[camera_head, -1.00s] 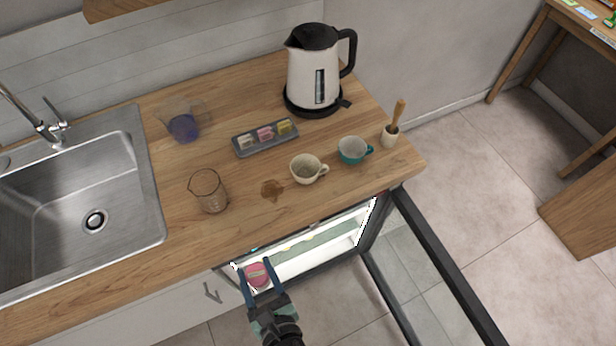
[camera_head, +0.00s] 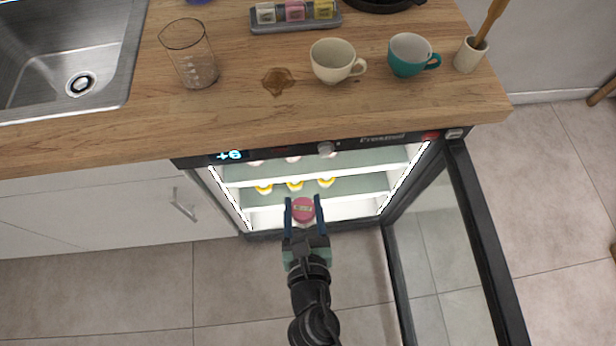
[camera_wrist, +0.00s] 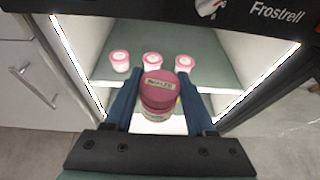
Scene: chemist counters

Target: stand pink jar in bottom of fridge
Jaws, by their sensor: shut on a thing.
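The pink jar (camera_head: 303,209) has a pink lid with a pale label. It also shows in the wrist view (camera_wrist: 158,92), upright between the fingers. My gripper (camera_head: 304,212) is shut on the jar and holds it at the front opening of the fridge (camera_head: 281,234). The fridge is under the counter, lit inside, with its glass door (camera_head: 440,250) swung open to the right. Its bottom is partly hidden behind the jar and gripper.
Several jars with yellow show on a fridge shelf (camera_head: 350,190); pink-lidded jars (camera_wrist: 152,60) stand on a shelf in the wrist view. The wooden counter (camera_head: 330,110) overhangs above, with a beaker (camera_head: 190,55), cream cup (camera_head: 333,62) and teal cup (camera_head: 408,56).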

